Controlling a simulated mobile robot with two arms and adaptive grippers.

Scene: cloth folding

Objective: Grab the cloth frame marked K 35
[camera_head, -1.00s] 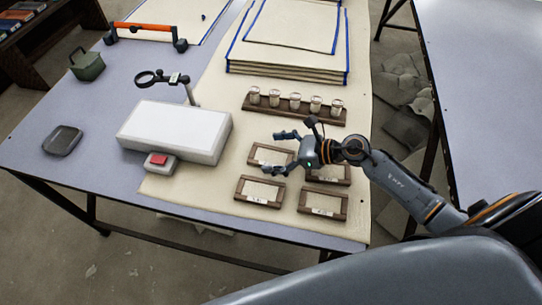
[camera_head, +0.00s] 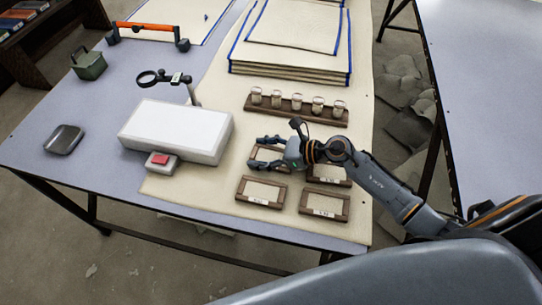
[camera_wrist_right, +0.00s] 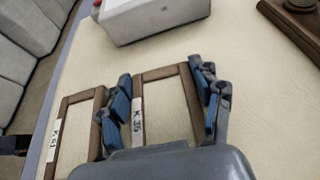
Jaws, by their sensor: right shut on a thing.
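The cloth frame marked K 35 (camera_wrist_right: 166,106) is a brown wooden rectangle around pale cloth, with a white label on its left bar in the right wrist view. My right gripper (camera_wrist_right: 160,72) is shut on this frame, with one blue-padded finger at each long side. In the head view the right gripper (camera_head: 256,152) reaches in from the right over the frame (camera_head: 267,154), the back left one of the group, and partly hides it. The frame looks flat at mat level; I cannot tell whether it is lifted. My left gripper is not in view.
Other frames lie close by: front left (camera_head: 262,192), front right (camera_head: 325,205), and back right (camera_head: 330,174), partly under my arm. A rack of small jars (camera_head: 297,107) stands behind. A white box (camera_head: 175,131) and a red-button box (camera_head: 161,162) stand left.

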